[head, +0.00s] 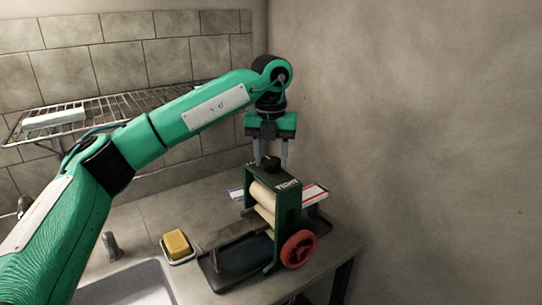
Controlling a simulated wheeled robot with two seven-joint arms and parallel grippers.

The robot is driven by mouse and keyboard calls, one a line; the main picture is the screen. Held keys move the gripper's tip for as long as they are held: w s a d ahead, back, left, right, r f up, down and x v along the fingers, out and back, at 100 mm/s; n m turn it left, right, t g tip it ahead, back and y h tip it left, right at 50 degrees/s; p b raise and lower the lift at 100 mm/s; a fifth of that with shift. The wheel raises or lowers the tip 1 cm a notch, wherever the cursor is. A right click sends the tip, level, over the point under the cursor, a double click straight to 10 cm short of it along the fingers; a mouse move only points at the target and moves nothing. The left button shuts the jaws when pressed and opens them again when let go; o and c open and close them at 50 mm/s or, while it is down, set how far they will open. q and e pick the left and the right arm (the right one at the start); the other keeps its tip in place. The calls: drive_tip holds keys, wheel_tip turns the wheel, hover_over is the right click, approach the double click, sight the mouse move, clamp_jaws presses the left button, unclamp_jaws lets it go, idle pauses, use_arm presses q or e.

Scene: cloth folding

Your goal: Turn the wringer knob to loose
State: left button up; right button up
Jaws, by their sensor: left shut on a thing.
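The wringer (289,209) stands on the counter, a dark green frame with cream rollers (262,201) and a red wheel (298,249) on its right side. A dark knob (271,163) sits on its top, beside lettering that seems to read "TIGHT". My left gripper (271,161) points straight down over the wringer, its two grey fingers shut on the knob, one on each side. The knob's marker is too small to read. My right gripper is not in view.
A sink (125,287) lies at the lower left. A yellow sponge or soap on a dish (178,246) sits left of the wringer. A wire rack (120,108) hangs on the tiled wall. A bare wall stands close on the right.

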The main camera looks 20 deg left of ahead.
use_arm(q)
drive_tip(key=o, duration=1)
drive_tip(key=shift+r, duration=0.1)
